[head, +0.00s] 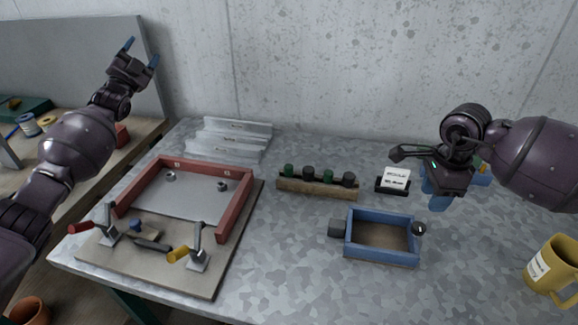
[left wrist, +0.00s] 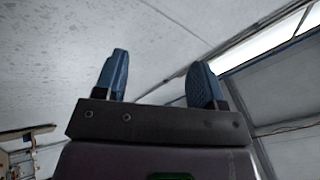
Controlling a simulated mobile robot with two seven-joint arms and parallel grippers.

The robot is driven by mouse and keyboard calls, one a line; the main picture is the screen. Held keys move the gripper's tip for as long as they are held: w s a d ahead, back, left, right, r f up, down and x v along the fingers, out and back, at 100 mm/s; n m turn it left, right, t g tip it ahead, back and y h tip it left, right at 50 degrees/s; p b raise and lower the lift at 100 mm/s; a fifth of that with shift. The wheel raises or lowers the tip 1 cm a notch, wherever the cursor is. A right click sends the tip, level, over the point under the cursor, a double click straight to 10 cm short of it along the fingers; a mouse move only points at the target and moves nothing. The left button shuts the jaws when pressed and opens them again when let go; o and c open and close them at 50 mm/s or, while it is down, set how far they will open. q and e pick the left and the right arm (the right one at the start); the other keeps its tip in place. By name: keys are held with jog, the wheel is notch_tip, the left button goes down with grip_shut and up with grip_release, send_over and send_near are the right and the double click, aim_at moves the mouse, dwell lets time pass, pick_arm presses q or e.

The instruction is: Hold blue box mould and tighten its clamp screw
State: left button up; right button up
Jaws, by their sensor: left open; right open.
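The blue box mould (head: 382,217) is a rectangular frame lying on the metal table at centre right. A dark block (head: 337,229) sits at its left side. A dark round knob (head: 419,228), which looks like the clamp screw, is at its right side. My left gripper (head: 142,52) is raised at the upper left, far from the mould, open and empty. Its two blue fingers (left wrist: 163,85) stand apart in the left wrist view. My right gripper (head: 448,190) is open above the table, up and to the right of the mould, apart from it. Its fingers are partly hidden.
A red frame (head: 243,205) with toggle clamps lies on a board (head: 205,283) at the left. A yellow mug (head: 553,268) stands at right. The table front centre is clear.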

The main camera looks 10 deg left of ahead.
aim_at(334, 223)
pick_arm(q)
jog(key=d+f+m+g+h, duration=0.3)
jog(key=d+f+m+h, duration=0.15)
jog(key=d+m, duration=0.45)
jog(key=d+f+m+g+h, duration=0.4)
jog(key=d+m, duration=0.3)
jog(key=d, duration=0.4)
jog(key=d+f+m+g+h, duration=0.25)
jog(key=d+m+h, duration=0.35)
jog(key=d+m, duration=0.3)
jog(key=s+d+f+m+g, duration=0.4)
jog(key=s+d+f+m, duration=0.1)
jog(key=f, duration=0.1)
jog(key=s+d+f+m+g+y, duration=0.1)
jog(key=s+d+f+m+g, duration=0.4)
jog(key=f+m, duration=0.1)
jog(key=s+d+f+m+g+y, duration=0.1)
jog(key=s+d+f+m+g, duration=0.4)
jog(key=f+m, duration=0.1)
jog(key=shift+s+d+f, duration=0.2)
jog(key=shift+d+f, duration=0.1)
jog(key=shift+f, duration=0.35)
jog(key=x, duration=1)
jog(key=shift+d, duration=0.3)
jog(key=shift+c, duration=0.3)
